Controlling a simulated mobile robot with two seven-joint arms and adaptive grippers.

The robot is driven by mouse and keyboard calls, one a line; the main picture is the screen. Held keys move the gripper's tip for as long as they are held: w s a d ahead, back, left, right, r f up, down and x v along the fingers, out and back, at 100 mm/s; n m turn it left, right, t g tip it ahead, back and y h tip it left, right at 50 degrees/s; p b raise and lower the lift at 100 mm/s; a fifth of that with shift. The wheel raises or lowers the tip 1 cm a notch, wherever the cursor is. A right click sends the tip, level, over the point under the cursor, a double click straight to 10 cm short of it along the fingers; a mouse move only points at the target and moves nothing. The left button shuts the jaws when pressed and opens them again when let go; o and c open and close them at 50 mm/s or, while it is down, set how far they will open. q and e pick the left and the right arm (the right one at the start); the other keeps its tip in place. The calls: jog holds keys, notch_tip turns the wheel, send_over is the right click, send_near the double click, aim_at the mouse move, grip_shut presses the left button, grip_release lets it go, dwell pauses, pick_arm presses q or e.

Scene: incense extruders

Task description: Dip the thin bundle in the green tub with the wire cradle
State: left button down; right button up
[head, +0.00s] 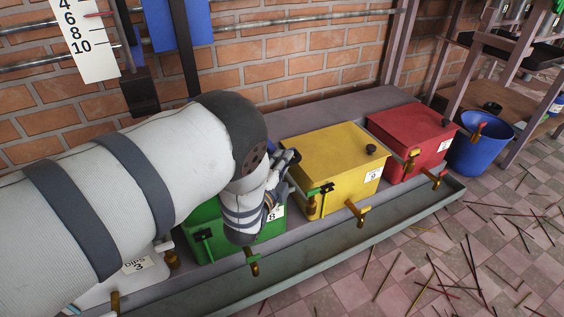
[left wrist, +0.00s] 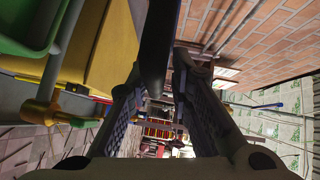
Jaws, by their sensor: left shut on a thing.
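The green tub (head: 228,250) is in the head view, partly hidden behind my left forearm and wrist; its inside is hidden. Its rim shows at the upper left of the left wrist view (left wrist: 28,28). My left gripper (head: 288,160) is over the green tub's right side, near the yellow tub. In the left wrist view its two fingers (left wrist: 158,85) are closed on a dark, flat, bar-like thing (left wrist: 160,40) that runs up between them. I cannot tell whether this belongs to the wire cradle. I cannot make out the thin bundle or the cradle. My right gripper is not in view.
A yellow tub (head: 330,152) and a red tub (head: 412,135) stand right of the green one on a grey ledge with a trough (head: 350,250). A white tub (head: 125,285) is at lower left. Brass taps stick out in front. A blue bucket (head: 478,150) and scattered sticks are at right.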

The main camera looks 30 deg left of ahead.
pick_arm(q)
jog(key=shift+s+d+f, duration=0.2)
jog(key=shift+s+f, duration=0.1)
jog(key=shift+f, duration=0.4)
jog(key=c, duration=1.6)
grip_release()
jog(key=shift+f, duration=0.1)
jog(key=shift+w+a+r, duration=0.1)
jog(key=shift+w+r, duration=0.05)
jog(key=shift+r, duration=0.05)
jog(key=shift+r, duration=0.1)
jog(key=s+d+r, duration=0.1)
jog(key=s, duration=1)
jog(key=shift+s+d+r, duration=0.2)
jog(key=shift+s+r, duration=0.1)
jog(key=shift+s, duration=0.1)
